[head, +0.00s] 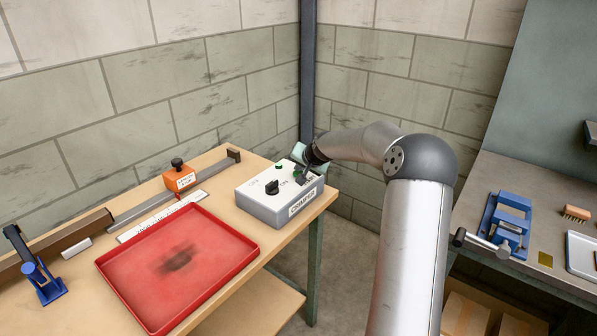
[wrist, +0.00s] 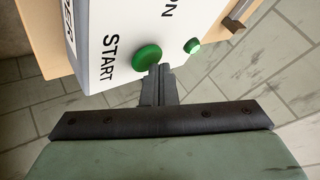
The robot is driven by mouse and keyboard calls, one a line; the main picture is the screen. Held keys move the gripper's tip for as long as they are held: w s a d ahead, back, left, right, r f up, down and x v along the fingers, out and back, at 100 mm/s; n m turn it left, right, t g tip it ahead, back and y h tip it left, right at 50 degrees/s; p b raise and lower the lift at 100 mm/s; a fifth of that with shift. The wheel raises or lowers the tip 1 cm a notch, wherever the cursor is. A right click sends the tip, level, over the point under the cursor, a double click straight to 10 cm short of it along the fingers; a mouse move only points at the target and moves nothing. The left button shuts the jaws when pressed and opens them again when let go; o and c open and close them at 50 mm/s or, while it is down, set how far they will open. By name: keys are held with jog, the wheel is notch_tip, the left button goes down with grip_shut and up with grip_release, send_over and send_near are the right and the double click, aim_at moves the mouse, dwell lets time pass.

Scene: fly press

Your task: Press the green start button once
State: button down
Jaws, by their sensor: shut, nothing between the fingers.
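The grey and white control box (head: 278,204) stands at the right end of the wooden bench. In the wrist view, the round green start button (wrist: 147,57) sits beside the word START on the box's white face. My gripper (wrist: 160,70) is shut and empty, its fingertips at the button's lower right edge in that view. I cannot tell whether they touch it. In the head view my gripper (head: 301,180) is over the right part of the box and hides the start button. A smaller green round part (wrist: 192,46) shows near the word ON; it also shows in the head view (head: 279,168).
A black switch knob (head: 272,187) stands on the box. A red tray (head: 215,272) lies left of it on the bench. An orange block with a black knob (head: 180,179) stands behind the tray. A second bench with a blue vise (head: 508,222) is at the right.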

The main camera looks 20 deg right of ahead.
jog(key=shift+r, duration=0.1)
jog(key=shift+r+p, duration=0.4)
jog(key=shift+r, duration=0.45)
jog(key=shift+r+p, duration=1.25)
jog(key=shift+r, duration=1.2)
